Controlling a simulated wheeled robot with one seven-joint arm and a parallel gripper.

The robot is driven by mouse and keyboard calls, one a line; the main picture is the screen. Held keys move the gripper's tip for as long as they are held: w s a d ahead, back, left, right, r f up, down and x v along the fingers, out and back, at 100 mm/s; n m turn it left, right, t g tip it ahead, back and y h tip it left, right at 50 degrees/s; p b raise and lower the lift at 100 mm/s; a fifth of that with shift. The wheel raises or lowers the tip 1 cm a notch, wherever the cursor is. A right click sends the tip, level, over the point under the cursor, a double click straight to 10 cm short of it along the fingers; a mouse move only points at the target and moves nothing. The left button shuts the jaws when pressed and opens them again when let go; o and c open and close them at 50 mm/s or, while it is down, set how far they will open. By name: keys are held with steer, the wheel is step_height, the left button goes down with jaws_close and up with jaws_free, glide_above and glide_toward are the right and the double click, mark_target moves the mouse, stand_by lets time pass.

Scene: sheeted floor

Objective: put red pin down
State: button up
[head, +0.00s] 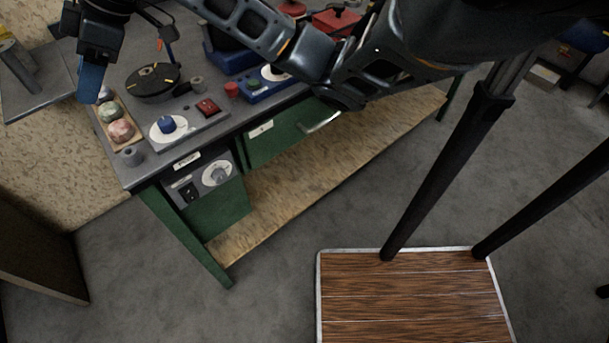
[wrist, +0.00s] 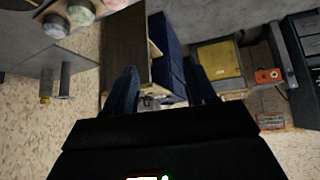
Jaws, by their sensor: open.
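My gripper (head: 91,82) hangs over the left end of the workbench in the head view, with a blue finger pointing down. In the wrist view my gripper (wrist: 163,90) shows two blue fingers apart, with nothing held between them. A small red cylinder (head: 232,89) stands on the bench, right of the red switch box; I cannot tell whether it is the red pin. No other clear pin shows, and my arm hides part of the bench's back.
A grey side shelf (head: 50,92) stands at left. A wood-plank platform (head: 410,295) lies on the floor.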

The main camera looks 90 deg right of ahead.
steer(key=w+a+m+t+y, duration=0.1)
steer(key=w+a+m+t, duration=0.25)
steer(key=a, duration=0.65)
steer(key=w+a+m+t+y, duration=0.1)
steer(key=w+a+m+t, duration=0.15)
steer(key=a+t, duration=0.45)
steer(key=s+a+f+m+g+h, duration=0.1)
steer(key=s+a+f+m+h, duration=0.2)
steer(key=s, duration=0.4)
steer(key=s+a+f+g+h, duration=0.1)
steer(key=s+a+f, duration=0.1)
steer(key=s+f, duration=0.4)
steer(key=s+a+f+m+h, duration=0.2)
steer(key=s+a+f, duration=0.15)
steer(key=s, duration=0.45)
steer(key=s+d+r+n, duration=0.1)
steer(key=s+d+n, duration=0.1)
steer(key=s, duration=0.7)
steer(key=s+d+r+n+y, duration=0.1)
steer(key=s+d+n, duration=0.1)
steer(key=s, duration=0.7)
steer(key=shift+s+d+r+n+g, duration=0.15)
steer(key=shift+d+n+g, duration=0.15)
steer(key=shift+n, duration=0.5)
